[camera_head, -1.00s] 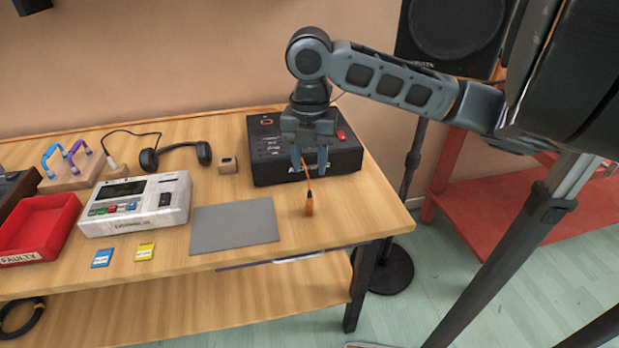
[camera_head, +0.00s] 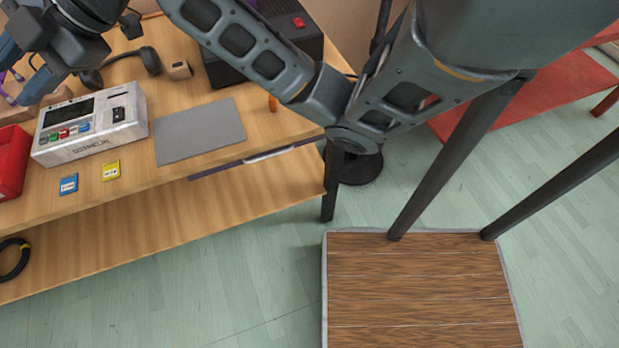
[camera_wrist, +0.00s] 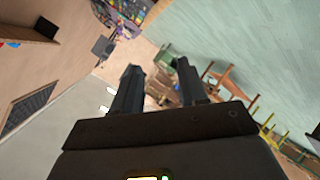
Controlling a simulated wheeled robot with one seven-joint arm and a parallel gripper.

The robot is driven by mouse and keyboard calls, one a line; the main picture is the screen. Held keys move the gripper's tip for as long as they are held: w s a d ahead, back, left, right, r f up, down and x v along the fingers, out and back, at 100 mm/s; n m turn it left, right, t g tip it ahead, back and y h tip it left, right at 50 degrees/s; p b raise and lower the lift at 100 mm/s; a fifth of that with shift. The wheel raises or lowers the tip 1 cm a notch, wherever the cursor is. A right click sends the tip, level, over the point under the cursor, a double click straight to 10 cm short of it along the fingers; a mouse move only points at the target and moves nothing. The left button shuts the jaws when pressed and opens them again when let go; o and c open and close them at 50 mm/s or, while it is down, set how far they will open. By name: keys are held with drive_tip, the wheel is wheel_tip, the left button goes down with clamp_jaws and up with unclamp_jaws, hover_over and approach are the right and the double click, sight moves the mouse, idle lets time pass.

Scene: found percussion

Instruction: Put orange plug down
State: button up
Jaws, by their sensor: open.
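The orange plug (camera_head: 272,103) shows as a small orange piece on the wooden table, just right of the grey mat (camera_head: 199,132). My arm crosses in front of the area above it, and its cable is hidden. My gripper (camera_head: 22,82) is at the upper left of the head view, well away from the plug, over the left part of the table. In the wrist view its two fingers (camera_wrist: 157,85) stand apart with nothing between them. The plug does not show in the wrist view.
A white device (camera_head: 92,125), a blue card (camera_head: 68,184), a yellow card (camera_head: 111,171) and a red tray (camera_head: 10,165) are on the table. A black box (camera_head: 215,70) stands behind the plug. Bare wood surrounds the cards.

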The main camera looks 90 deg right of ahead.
drive_tip(key=w+a+r+m+t, duration=0.25)
drive_tip(key=a+m+t, duration=0.25)
drive_tip(key=a+m, duration=0.3)
drive_tip(key=s+a+f+m+h, duration=0.3)
drive_tip(key=s+a+f+m, duration=0.15)
drive_tip(key=s+f, duration=0.3)
drive_tip(key=s+a+f+m+h, duration=0.3)
drive_tip(key=s+f+m, duration=0.25)
drive_tip(key=s, duration=0.25)
drive_tip(key=s+d+f+n+g, duration=0.1)
drive_tip(key=s+d+n, duration=0.1)
drive_tip(key=s, duration=0.9)
drive_tip(key=s+d+f+n+g+y, duration=0.1)
drive_tip(key=s+d+f, duration=0.1)
drive_tip(key=s, duration=0.9)
drive_tip(key=shift+s+n+y, duration=0.25)
drive_tip(key=shift+n+y, duration=0.05)
drive_tip(key=shift+n, duration=0.1)
drive_tip(key=shift+d, duration=0.2)
